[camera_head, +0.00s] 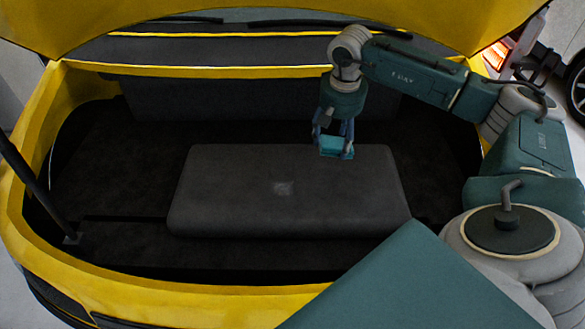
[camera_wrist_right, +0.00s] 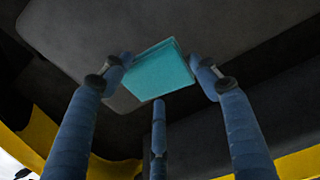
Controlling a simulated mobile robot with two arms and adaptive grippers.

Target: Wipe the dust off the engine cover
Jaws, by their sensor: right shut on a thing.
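The dark grey engine cover (camera_head: 235,205) lies in the middle of the yellow car's open bay. My right gripper (camera_head: 335,150) is over the cover's far right part, shut on a teal cloth (camera_head: 333,144). The cloth also shows as a folded pad (camera_wrist_right: 160,72) between the blue fingers in the right wrist view. I cannot tell whether the cloth touches the cover. My left gripper is in neither view.
The yellow body rim (camera_head: 150,300) surrounds the dark bay. The raised yellow lid (camera_head: 200,12) hangs over the far side. A black strut (camera_head: 35,190) stands at the left. The space above the cover's left half is clear.

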